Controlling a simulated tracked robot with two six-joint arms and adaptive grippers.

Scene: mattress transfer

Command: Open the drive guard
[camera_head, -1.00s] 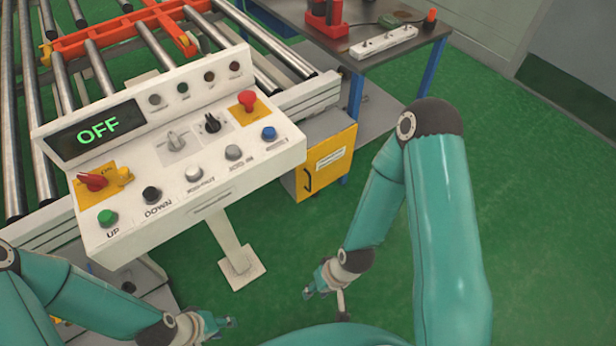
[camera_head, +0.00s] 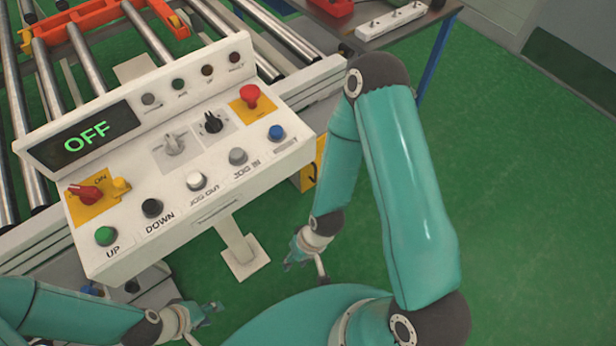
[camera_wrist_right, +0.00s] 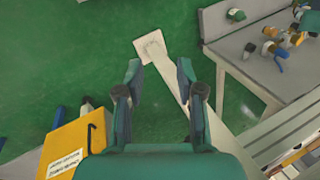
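A yellow box-like cover (camera_head: 308,178), which looks like the drive guard, is mostly hidden behind my right arm and the control panel in the head view. In the right wrist view the yellow cover (camera_wrist_right: 75,135) shows at lower left, with a dark handle and a white label, and looks closed. My right gripper (camera_head: 305,262) hangs low beside the panel's post. In the wrist view the right gripper (camera_wrist_right: 159,70) has its fingers apart with nothing between them, to the right of the cover. My left gripper (camera_head: 210,311) is below the panel; its fingers are too small to judge.
A white control panel (camera_head: 225,205) with buttons and a green OFF display stands on a post (camera_head: 243,252). A roller conveyor with an orange frame (camera_head: 95,35) lies behind it. A dark table (camera_head: 400,30) is at the back. Green floor (camera_head: 530,180) at right is clear.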

